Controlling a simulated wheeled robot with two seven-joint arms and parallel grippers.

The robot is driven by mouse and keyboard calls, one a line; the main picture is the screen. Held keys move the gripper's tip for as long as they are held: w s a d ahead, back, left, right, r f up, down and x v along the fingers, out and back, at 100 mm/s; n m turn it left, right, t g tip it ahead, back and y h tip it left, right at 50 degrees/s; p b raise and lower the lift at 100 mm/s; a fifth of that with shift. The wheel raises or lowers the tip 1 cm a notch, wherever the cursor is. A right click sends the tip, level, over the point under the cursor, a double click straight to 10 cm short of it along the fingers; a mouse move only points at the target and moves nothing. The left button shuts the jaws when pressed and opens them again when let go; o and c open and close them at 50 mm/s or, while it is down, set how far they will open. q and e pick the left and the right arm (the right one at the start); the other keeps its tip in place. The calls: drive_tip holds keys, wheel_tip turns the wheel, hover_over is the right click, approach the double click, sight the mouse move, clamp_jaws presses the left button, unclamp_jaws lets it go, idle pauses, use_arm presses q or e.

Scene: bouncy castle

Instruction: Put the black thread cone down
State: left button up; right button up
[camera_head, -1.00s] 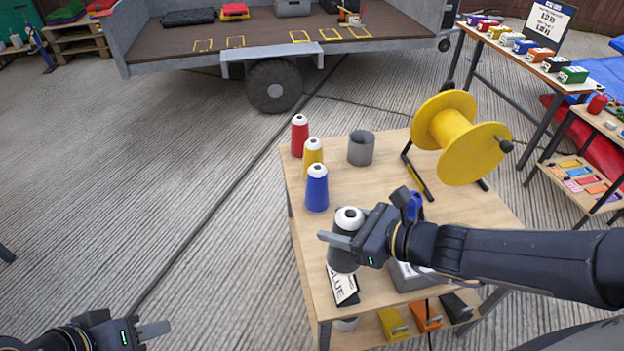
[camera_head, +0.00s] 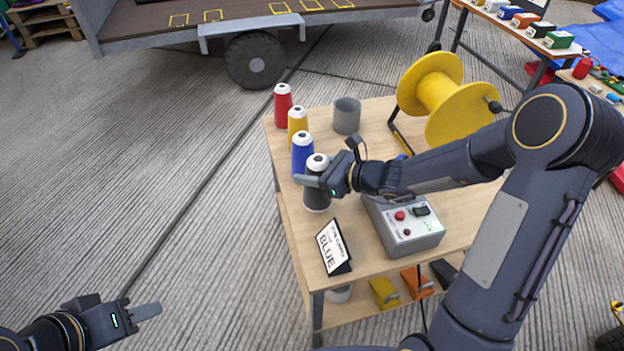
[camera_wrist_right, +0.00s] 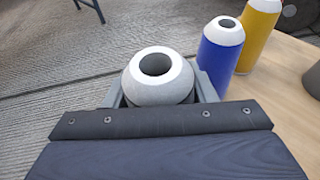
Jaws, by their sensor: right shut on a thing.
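The black thread cone (camera_head: 318,193) with a white top stands upright at the left side of the wooden table (camera_head: 290,238), in front of the blue cone (camera_head: 302,150). My right gripper (camera_head: 316,181) is shut around its upper part. In the right wrist view its white top (camera_wrist_right: 157,77) sits between the fingers. Whether its base touches the table is hard to tell. My left gripper (camera_head: 146,312) is off the table at the lower left, empty; its finger gap does not show clearly.
Yellow (camera_head: 297,120) and red (camera_head: 283,104) cones stand behind the blue one in a row. A grey cup (camera_head: 346,116), a yellow reel (camera_head: 440,95), a grey control box (camera_head: 408,228) and a sign reading BLUE (camera_head: 333,248) are also on the table.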

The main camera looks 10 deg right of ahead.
drive_tip(key=shift+f+b, duration=0.35)
drive_tip(key=shift+f, duration=1.15)
drive_tip(key=shift+f+b, duration=0.25)
drive_tip(key=shift+b, duration=0.05)
drive_tip(key=o, duration=1.1)
drive_tip(key=shift+r, duration=0.1)
drive_tip(key=shift+o, duration=0.2)
